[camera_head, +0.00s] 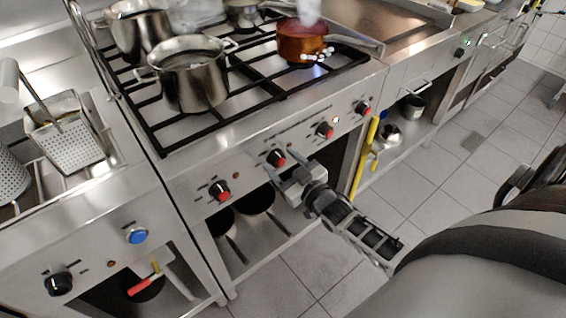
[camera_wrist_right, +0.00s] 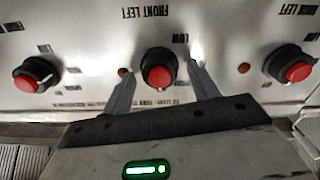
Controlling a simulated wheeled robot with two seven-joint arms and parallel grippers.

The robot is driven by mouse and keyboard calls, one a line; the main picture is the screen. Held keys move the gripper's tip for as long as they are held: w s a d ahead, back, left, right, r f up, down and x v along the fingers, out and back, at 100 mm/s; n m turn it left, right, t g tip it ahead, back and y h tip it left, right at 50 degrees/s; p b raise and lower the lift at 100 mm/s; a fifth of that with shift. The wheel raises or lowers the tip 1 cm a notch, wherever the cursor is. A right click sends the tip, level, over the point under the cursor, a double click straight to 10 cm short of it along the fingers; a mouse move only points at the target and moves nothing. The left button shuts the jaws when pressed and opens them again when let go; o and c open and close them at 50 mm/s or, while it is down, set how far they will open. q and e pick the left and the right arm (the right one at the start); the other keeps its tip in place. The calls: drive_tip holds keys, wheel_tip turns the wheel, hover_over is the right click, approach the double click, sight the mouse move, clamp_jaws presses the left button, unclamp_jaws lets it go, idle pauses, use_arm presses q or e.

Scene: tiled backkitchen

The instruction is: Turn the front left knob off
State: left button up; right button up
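The front left knob (camera_head: 276,157) is black with a red cap, second from the left on the stove's front panel. In the right wrist view this knob (camera_wrist_right: 158,70) is at the centre, close to a "FRONT LEFT" label. My right gripper (camera_head: 284,166) is at the panel in front of it. In the right wrist view my right gripper (camera_wrist_right: 160,82) is open, with one finger on each side of the knob. Gaps show between fingers and knob; contact is not clear. The knob's exact turn angle is hard to tell. My left gripper is not in view.
Similar knobs flank it: one at left (camera_head: 220,190), others at right (camera_head: 325,130) and (camera_head: 362,108). A steel pot (camera_head: 190,85) and a copper saucepan (camera_head: 303,45) stand on the black grates, with bluish glow under the saucepan. A yellow bar (camera_head: 366,158) stands right of the stove.

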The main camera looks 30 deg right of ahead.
drive_tip(key=s+d, duration=0.1)
drive_tip(key=s, duration=1.5)
drive_tip(key=shift+d, duration=0.15)
drive_tip(key=shift+w, duration=0.1)
